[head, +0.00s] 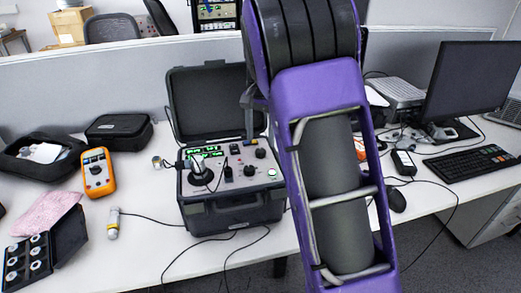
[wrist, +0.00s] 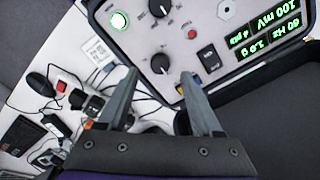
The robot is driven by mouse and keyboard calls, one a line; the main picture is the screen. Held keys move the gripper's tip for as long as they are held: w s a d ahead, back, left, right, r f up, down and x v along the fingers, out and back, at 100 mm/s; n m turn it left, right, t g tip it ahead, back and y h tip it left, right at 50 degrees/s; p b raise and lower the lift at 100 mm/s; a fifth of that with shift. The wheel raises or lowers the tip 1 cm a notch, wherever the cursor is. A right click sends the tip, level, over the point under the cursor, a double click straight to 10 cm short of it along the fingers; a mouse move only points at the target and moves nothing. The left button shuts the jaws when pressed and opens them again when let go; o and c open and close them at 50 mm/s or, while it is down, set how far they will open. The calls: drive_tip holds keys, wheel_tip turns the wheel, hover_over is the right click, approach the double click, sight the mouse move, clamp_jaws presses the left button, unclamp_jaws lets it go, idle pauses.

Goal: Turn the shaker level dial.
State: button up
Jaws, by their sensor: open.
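The shaker unit is an open black case with a grey panel (head: 231,176), left of my purple arm in the head view. The wrist view shows the panel (wrist: 222,25) upside down. Two black dials show there, an upper dial (wrist: 160,7) near the top edge and a lower dial (wrist: 161,64); I cannot read which is the shaker level. My gripper (wrist: 158,76) is open, its fingertips either side of the lower dial in the picture. No contact is visible, and the gap in depth is unclear.
Green displays (wrist: 270,28) and a lit green button (wrist: 119,20) are on the panel. Cables cross the white desk (head: 148,230). An orange multimeter (head: 97,172) is left of the case. A monitor (head: 470,80) and keyboard (head: 470,162) are at the right.

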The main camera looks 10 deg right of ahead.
sight(260, 150)
drive_tip(key=shift+f, duration=2.1)
clamp_jaws()
